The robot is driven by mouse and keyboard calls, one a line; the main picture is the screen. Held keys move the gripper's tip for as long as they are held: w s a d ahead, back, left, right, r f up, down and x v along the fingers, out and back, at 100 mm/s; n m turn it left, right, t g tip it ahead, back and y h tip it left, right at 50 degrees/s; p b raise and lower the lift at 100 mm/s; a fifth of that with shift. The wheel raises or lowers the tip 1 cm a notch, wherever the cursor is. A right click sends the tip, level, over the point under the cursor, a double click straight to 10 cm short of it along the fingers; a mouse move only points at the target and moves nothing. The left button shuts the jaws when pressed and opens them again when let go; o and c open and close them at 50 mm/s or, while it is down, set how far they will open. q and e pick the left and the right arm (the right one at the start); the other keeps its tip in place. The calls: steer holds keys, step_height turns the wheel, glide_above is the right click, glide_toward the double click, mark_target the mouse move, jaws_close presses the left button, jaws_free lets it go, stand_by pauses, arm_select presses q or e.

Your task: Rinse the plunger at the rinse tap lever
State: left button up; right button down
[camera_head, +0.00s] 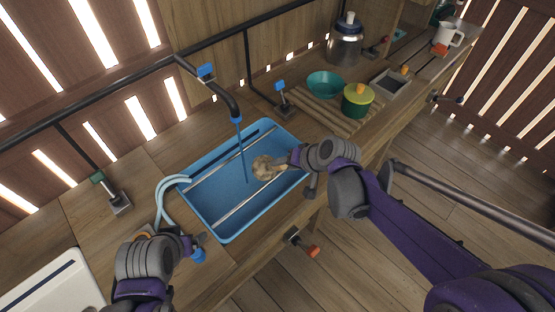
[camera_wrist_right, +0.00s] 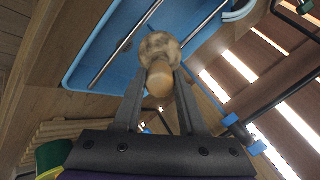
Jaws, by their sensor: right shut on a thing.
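The plunger (camera_head: 265,168) is a mottled tan, rounded thing over the right part of the blue basin (camera_head: 222,228). My right gripper (camera_head: 283,162) is shut on it; the right wrist view shows its round head and pale stub (camera_wrist_right: 158,80) between the fingers. The dark tap (camera_head: 222,94) arches over the basin, with a blue tag on top. A thin blue stream (camera_head: 242,150) falls from its spout, left of the plunger and apart from it. A blue-topped lever (camera_head: 282,100) stands behind the basin. My left gripper (camera_head: 196,244) is by the basin's front-left corner; its jaws are unclear.
A pale blue hose (camera_head: 162,196) hooks over the basin's left rim. A green-topped lever (camera_head: 113,195) and a white tray (camera_head: 48,284) are at left. A slatted rack (camera_head: 318,112), teal bowl (camera_head: 324,84), green-yellow pot (camera_head: 357,100) and metal jar (camera_head: 345,46) stand at right.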

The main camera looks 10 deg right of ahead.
mark_target(260, 160)
steer(key=shift+w+a+f, duration=0.15)
steer(key=shift+w+a, duration=0.05)
steer(key=shift+a, duration=0.1)
steer(key=shift+w+a+f, duration=0.1)
steer(key=shift+w+a, duration=0.15)
steer(key=w+a, duration=0.1)
steer(key=w, duration=0.1)
steer(key=w+a+f, duration=0.1)
steer(key=a, duration=0.1)
steer(key=w+a+b, duration=0.1)
steer(key=w+a, duration=0.1)
steer(key=shift+w+a+f, duration=0.1)
steer(key=shift+w+f, duration=0.15)
steer(key=shift+w, duration=0.1)
arm_select(q)
steer(key=shift+s+d+f+b, duration=0.15)
steer(key=shift+s+f, duration=0.2)
steer(key=shift+f, duration=0.25)
steer(key=shift+s+a+f+b, duration=0.15)
steer(key=shift+s+f, duration=0.15)
steer(key=shift+f, duration=0.25)
arm_select(e)
steer(key=shift+w+a+f, duration=0.25)
steer(key=shift+w+a, duration=0.7)
steer(key=shift+w, duration=0.15)
arm_select(q)
steer(key=shift+d, duration=0.1)
arm_select(e)
steer(key=shift+d, duration=0.1)
